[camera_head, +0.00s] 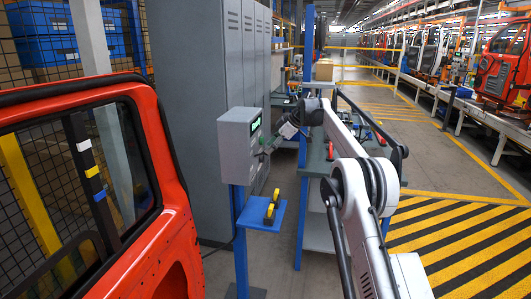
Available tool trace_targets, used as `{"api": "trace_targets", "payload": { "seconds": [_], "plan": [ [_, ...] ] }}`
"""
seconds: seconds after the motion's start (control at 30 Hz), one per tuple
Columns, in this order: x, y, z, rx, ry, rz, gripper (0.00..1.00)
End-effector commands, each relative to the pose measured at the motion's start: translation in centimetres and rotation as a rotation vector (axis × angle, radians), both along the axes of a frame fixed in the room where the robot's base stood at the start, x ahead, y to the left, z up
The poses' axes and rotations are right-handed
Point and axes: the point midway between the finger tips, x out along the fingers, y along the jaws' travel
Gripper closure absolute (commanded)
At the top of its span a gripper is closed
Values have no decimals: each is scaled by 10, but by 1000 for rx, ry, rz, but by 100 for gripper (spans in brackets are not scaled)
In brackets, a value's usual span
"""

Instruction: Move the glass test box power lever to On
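The grey test box (233,148) is mounted on a blue post in the middle of the view. A small green-lit display (256,124) shows on its right-hand face. My white arm reaches in from the lower right, and my gripper (266,151) is right at that face, below the display. The power lever cannot be made out apart from the gripper, so its position is unclear. The fingers are small and dark here. I cannot tell whether they touch or hold the lever.
A blue shelf (250,217) under the box carries a yellow and black object (271,207). A red door (178,240) stands close on the left. Grey cabinets (190,60) are behind the box. A workbench (316,168) stands behind my arm. Striped floor (455,245) lies open on the right.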

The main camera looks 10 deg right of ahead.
Motion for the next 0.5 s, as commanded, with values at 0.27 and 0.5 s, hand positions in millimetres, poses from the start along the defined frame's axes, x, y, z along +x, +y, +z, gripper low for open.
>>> {"api": "trace_targets", "payload": {
  "seconds": [0.27, 0.5],
  "plan": [
    [-16, -29, 40, 0, -1, -1, 62],
    [-22, -40, 55, 0, -1, 1, 62]
  ]
}}
